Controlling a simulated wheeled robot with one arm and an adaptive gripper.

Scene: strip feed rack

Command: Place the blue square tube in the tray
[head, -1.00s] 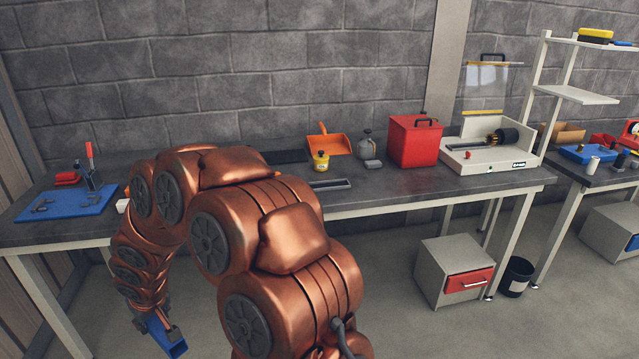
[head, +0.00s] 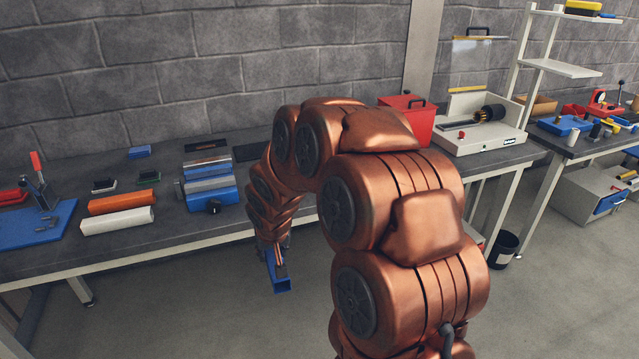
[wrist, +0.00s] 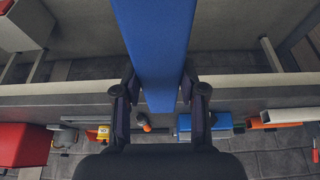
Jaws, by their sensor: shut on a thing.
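The blue square tube (head: 282,284) hangs below my gripper (head: 275,262), in front of the bench's front edge and below its top. In the wrist view the tube (wrist: 154,40) runs from the top edge down between the two fingers of my gripper (wrist: 158,92), which are shut on it from both sides. I cannot make out the tray now. My arm covers the part of the bench where a shallow grey tray stood in the earlier head view.
An orange bar (head: 123,202) and a white bar (head: 117,221) lie on the bench (head: 165,242), left of a blue roller device (head: 212,196). A red box (head: 415,110) and a white machine (head: 480,135) stand to the right. The floor before the bench is clear.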

